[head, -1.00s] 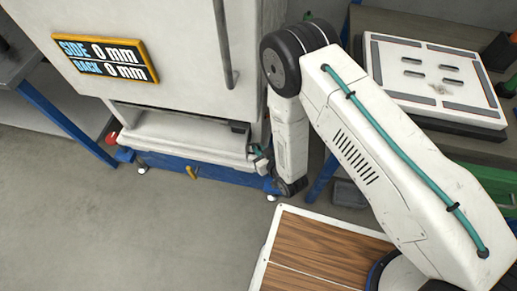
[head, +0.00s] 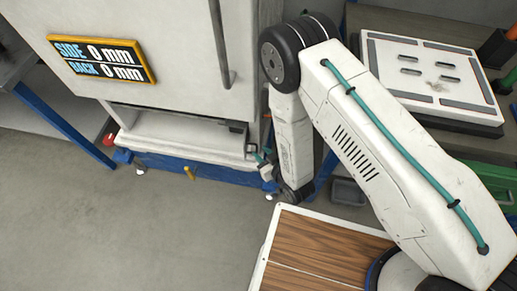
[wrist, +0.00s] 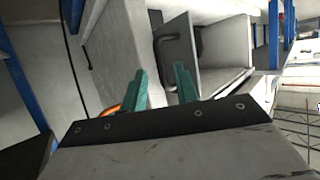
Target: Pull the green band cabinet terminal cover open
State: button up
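No green band shows clearly on any cabinet. In the wrist view a grey panel with a dark curved handle (wrist: 168,45) stands beside an open-fronted grey box (wrist: 222,75); I cannot tell whether this panel is the terminal cover. My gripper (wrist: 163,82) has two teal fingers with a clear gap between them, open and empty. The panel and box lie beyond the fingertips, apart from them as far as I can tell. In the head view my gripper (head: 260,156) is small, low beside the right end of the white machine's ledge, partly hidden by my wrist.
A large white cabinet (head: 170,55) with a vertical bar handle (head: 219,45) and a yellow-framed display (head: 102,59) reading 0 mm stands at left. A workbench with a white slotted plate (head: 430,70) is at right. An orange curved piece (wrist: 110,110) lies left of the fingers. Floor is clear at lower left.

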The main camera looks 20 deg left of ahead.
jog(key=v, duration=0.3)
jog(key=shift+s+d+r, duration=0.15)
jog(key=shift+s+d, duration=0.05)
jog(key=shift+d, duration=0.1)
